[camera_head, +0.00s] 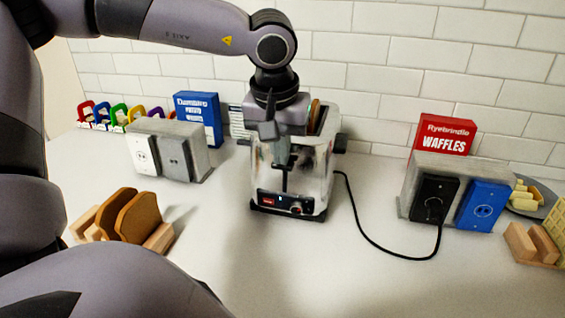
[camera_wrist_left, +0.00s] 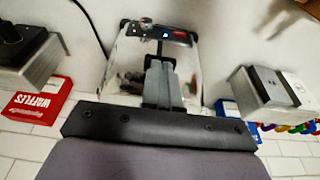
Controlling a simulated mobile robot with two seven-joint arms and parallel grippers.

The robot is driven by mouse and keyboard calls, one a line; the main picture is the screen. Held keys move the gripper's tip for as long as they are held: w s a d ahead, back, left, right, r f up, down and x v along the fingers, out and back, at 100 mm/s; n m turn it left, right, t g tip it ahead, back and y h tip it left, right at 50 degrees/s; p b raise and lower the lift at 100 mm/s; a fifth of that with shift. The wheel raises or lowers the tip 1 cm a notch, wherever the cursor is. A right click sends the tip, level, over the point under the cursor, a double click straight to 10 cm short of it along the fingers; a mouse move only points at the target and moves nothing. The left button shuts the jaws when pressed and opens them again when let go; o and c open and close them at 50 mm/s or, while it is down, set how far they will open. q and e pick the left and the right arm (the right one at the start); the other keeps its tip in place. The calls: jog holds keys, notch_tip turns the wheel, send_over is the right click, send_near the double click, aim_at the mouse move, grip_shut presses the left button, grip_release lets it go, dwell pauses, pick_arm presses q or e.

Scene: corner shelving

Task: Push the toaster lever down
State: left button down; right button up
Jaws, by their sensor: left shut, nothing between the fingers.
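The chrome toaster (camera_head: 318,165) stands on the white counter, its front with a small control strip facing me. It also shows in the left wrist view (camera_wrist_left: 188,60). The dark lever (camera_head: 284,168) is on the toaster's front face, with a vertical dark strip below it. My left gripper (camera_head: 282,157) is shut and empty, pointing down in front of the toaster's front face. Its tips are at or just above the lever; I cannot tell whether they touch. The wrist view shows the closed fingers (camera_wrist_left: 160,75) close to the lever. My right gripper is out of view.
A grey outlet block (camera_head: 197,150) stands left of the toaster, another (camera_head: 410,185) right, with the black cord (camera_head: 372,238) plugged in. A bread rack (camera_head: 160,238) is at front left. The red waffle box (camera_head: 443,135) is behind right. The front middle counter is clear.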

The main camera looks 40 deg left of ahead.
pick_arm(q)
jog(key=s+f+b, duration=0.1)
jog(key=d+f+b, duration=0.1)
jog(key=f+b, duration=0.1)
jog(key=s+f+b, duration=0.1)
jog(key=f, duration=0.1)
jog(key=shift+s+d+b, duration=0.2)
jog(key=shift+s+b, duration=0.15)
jog(key=shift+b, duration=0.05)
dwell(0.4)
jog(key=a+v, duration=0.1)
jog(key=v, duration=0.6)
jog(key=shift+d, duration=0.55)
